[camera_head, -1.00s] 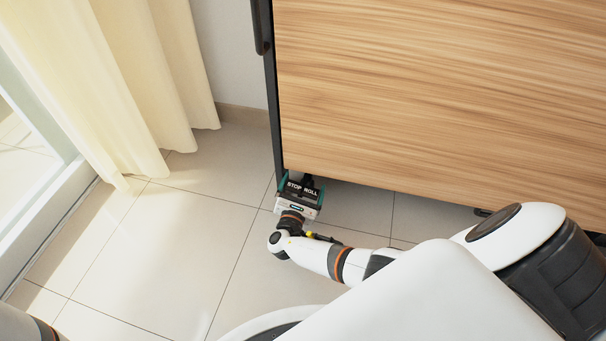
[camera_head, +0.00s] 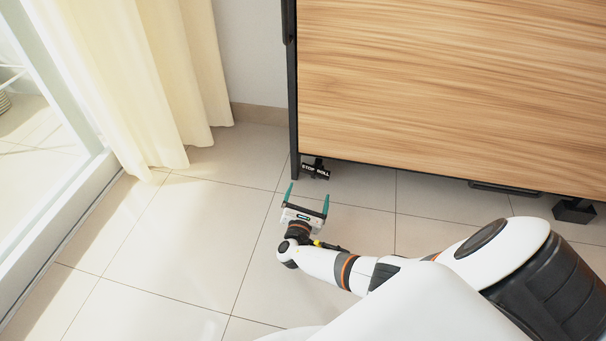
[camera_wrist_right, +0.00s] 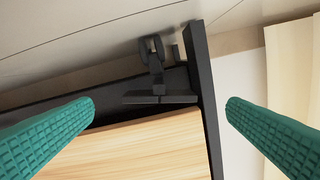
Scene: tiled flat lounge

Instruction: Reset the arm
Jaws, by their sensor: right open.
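My right gripper (camera_head: 307,201) is open and empty, low over the floor in front of the wooden cabinet (camera_head: 450,90). Its two green fingers stand wide apart. In the right wrist view the fingers (camera_wrist_right: 160,115) frame the cabinet's corner, its dark frame post (camera_wrist_right: 203,90) and a black caster with a pedal (camera_wrist_right: 155,75). My left gripper is not in view.
A cream curtain (camera_head: 140,80) hangs at the left beside a glass door frame (camera_head: 75,100). The tiled floor (camera_head: 170,250) is clear to the left of my right arm. Another black caster (camera_head: 574,210) shows under the cabinet at the right.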

